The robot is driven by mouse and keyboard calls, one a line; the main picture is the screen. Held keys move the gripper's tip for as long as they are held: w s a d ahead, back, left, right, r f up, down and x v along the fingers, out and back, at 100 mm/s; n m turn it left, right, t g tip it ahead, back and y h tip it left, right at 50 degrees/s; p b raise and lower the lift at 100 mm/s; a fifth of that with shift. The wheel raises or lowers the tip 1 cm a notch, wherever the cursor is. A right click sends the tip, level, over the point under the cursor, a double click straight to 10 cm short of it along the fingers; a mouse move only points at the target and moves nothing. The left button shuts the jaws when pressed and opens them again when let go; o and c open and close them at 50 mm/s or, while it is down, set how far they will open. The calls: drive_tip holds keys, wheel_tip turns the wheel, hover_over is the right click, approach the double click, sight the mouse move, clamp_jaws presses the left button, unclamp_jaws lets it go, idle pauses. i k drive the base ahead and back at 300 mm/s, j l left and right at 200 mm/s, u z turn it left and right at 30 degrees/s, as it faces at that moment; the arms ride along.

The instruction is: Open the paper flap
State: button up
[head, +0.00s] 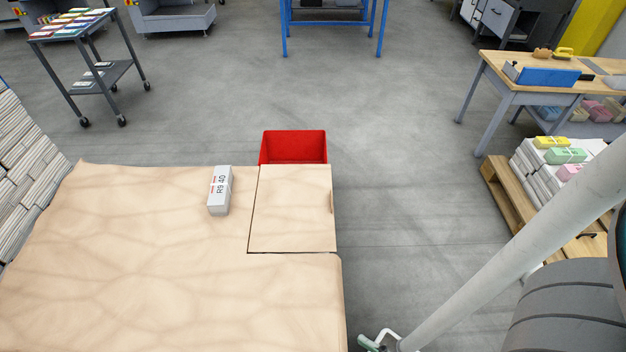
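The paper flap (290,210) is a square, cream-coloured panel at the right corner of the large paper-covered surface (160,280). It lies flat and level with that surface, with thin dark seams along its left and near edges. A small tan handle or tab (332,202) sits at its right edge. My gripper (380,343) shows only in part at the bottom edge of the head view, below and right of the flap and apart from it. Its fingertips are mostly cut off, so I cannot tell whether it is open or shut.
A white block marked "R9 40" (220,190) stands left of the flap. A red bin (294,146) is just behind it. Stacked papers (30,170) stand at left. A pallet (510,195) with bundles and a wooden-topped table (505,68) are at right. Floor right of the flap is clear.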

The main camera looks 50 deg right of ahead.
sight(293, 210)
drive_tip(key=l+z, duration=0.25)
drive_tip(key=l, duration=0.4)
drive_tip(key=i+l+z, duration=0.2)
drive_tip(key=l, duration=0.4)
drive_tip(key=k, duration=0.05)
